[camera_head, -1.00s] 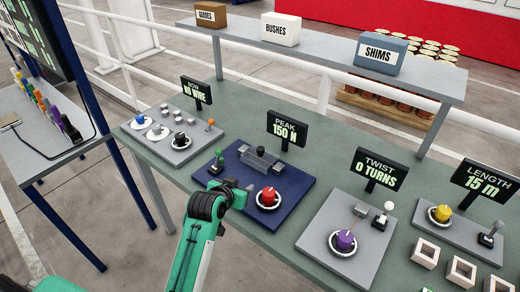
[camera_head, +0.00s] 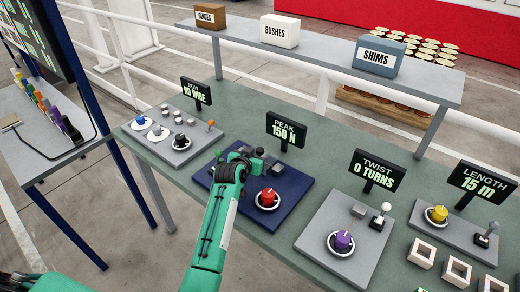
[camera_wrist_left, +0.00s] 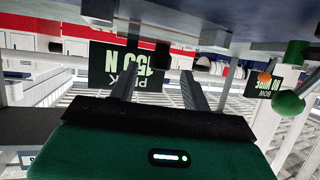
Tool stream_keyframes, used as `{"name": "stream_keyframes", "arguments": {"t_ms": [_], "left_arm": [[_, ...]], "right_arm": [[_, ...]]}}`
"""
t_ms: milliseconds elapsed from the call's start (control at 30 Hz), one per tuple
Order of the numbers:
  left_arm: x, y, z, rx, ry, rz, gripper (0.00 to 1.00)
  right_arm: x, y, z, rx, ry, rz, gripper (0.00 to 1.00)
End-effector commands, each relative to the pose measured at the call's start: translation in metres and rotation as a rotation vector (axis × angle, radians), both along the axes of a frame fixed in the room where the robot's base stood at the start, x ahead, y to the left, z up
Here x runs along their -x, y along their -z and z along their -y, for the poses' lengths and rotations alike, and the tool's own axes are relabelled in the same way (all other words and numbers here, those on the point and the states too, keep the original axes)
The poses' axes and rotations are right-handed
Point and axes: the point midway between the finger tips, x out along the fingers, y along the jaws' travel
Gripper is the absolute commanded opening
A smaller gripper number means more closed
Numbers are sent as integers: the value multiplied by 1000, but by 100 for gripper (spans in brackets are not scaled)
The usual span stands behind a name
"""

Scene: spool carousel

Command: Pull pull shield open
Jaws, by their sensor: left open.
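The pull station is a dark blue plate (camera_head: 288,205) with a red knob (camera_head: 268,196) in a white ring and a green-tipped lever (camera_head: 219,156). A dark grey block assembly, which may be the pull shield (camera_head: 277,168), lies at its back, partly hidden by my arm. My left gripper (camera_head: 243,160) is over the plate's left-middle part, at this assembly. In the left wrist view its two fingers (camera_wrist_left: 165,80) are spread apart, low beside the plate. A green ball (camera_wrist_left: 288,104) shows to their right. I cannot tell if they touch the shield. My right gripper is out of view.
The PEAK 150 N display (camera_head: 287,131) stands behind the plate. The grey TWIST plate (camera_head: 320,255) is to the right and a grey plate with small knobs (camera_head: 175,150) to the left. A shelf (camera_head: 330,80) with labelled boxes runs behind.

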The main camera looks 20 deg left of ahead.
Motion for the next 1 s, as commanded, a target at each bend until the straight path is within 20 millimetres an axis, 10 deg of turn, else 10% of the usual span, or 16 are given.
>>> {"name": "stream_keyframes", "arguments": {"t_ms": [800, 1000], "left_arm": [[-44, 18, 3, -1, -1, 0, 48], [-44, 18, 3, -1, -1, 0, 9]], "right_arm": [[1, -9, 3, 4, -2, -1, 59], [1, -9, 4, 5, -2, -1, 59]]}}
